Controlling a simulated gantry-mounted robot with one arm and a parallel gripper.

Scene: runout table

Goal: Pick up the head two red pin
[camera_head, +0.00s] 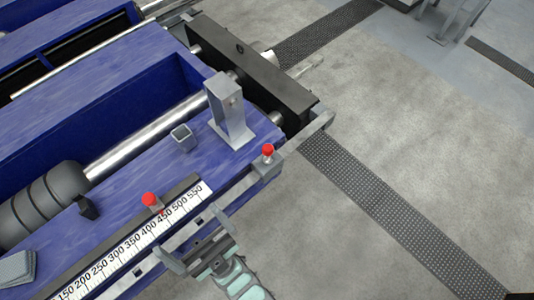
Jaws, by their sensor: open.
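Two red-topped pins stand on the blue runout table (60,60). One red pin (149,199) sits at the white ruler scale, near its 400 to 450 marks. The other red pin (267,151) stands on a small grey block at the table's right end. I cannot tell from the picture which belongs to head two. My gripper (193,238) is in the lower middle, at the front edge of the table. Its two fingers are spread, with nothing seen between them. It is below and right of the first pin, apart from both pins.
A grey upright bracket (229,112) and a small square tube (182,137) stand on the table behind the pins. A dark clamp piece (87,207) and a grey roller (40,205) are at left. Grey floor with perforated strips (385,205) lies open at right.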

